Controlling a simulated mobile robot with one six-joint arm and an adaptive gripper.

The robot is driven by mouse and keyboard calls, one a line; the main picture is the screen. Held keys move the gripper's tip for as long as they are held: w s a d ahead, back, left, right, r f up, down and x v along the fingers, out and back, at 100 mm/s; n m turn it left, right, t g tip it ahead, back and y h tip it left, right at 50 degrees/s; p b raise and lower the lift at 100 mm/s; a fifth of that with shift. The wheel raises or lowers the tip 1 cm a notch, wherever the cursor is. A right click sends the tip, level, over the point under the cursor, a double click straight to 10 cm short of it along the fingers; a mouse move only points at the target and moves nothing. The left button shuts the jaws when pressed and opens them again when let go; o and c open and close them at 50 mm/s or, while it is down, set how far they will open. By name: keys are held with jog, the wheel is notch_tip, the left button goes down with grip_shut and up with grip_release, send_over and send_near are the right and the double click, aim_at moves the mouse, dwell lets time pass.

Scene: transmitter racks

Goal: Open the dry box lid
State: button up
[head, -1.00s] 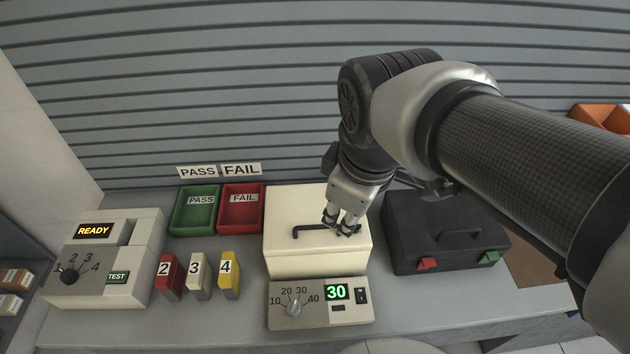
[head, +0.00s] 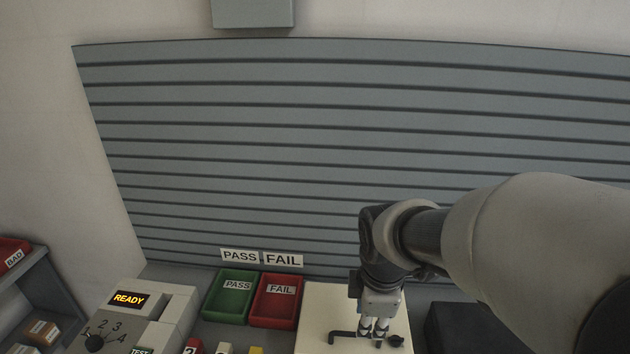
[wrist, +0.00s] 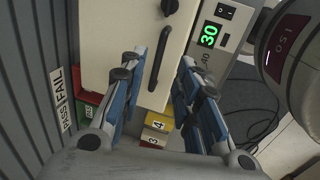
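The cream dry box (head: 315,318) stands on the bench, with its lid (wrist: 108,50) closed as far as I can see. A dark bar handle (head: 343,335) runs along the lid top, and it also shows in the wrist view (wrist: 158,60). My gripper (head: 373,332) points down over the right part of the handle. In the wrist view my gripper (wrist: 160,60) has its two blue-sided fingers wide apart, with the handle in the gap and clear space on both sides. I cannot tell how far above the lid the fingertips are.
The green PASS tray (head: 230,298) and red FAIL tray (head: 275,302) are left of the box. A black case (head: 465,328) is close on the right. The control panel (wrist: 222,35) reading 30 is at the box's front. A slatted wall (head: 330,150) rises behind.

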jog(key=b, duration=0.2)
send_over(364, 348)
notch_tip(364, 348, down, 6)
jog(key=shift+c, duration=0.2)
grip_shut()
dwell(0.6)
